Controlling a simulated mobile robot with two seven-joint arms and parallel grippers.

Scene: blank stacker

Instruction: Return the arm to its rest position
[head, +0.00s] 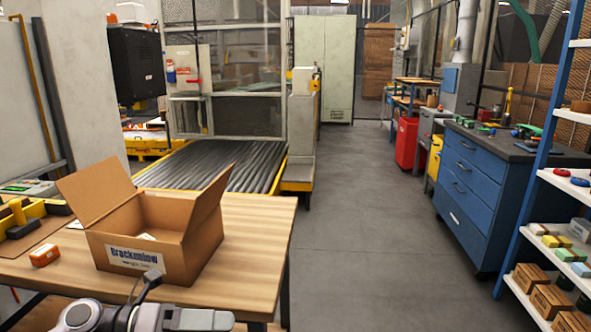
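Part of my grey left arm (185,319) shows at the bottom edge, low in front of the wooden table (255,262). A black fitting with a cable rises from it in front of the cardboard box. My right arm and gripper are out of view.
An open cardboard box (190,258) stands on the table, with a small orange-and-white box (44,255) left of it. A roller conveyor (215,168) lies behind. A blue drawer cabinet (471,180) and shelves (560,184) stand right; the floor (365,225) between is clear.

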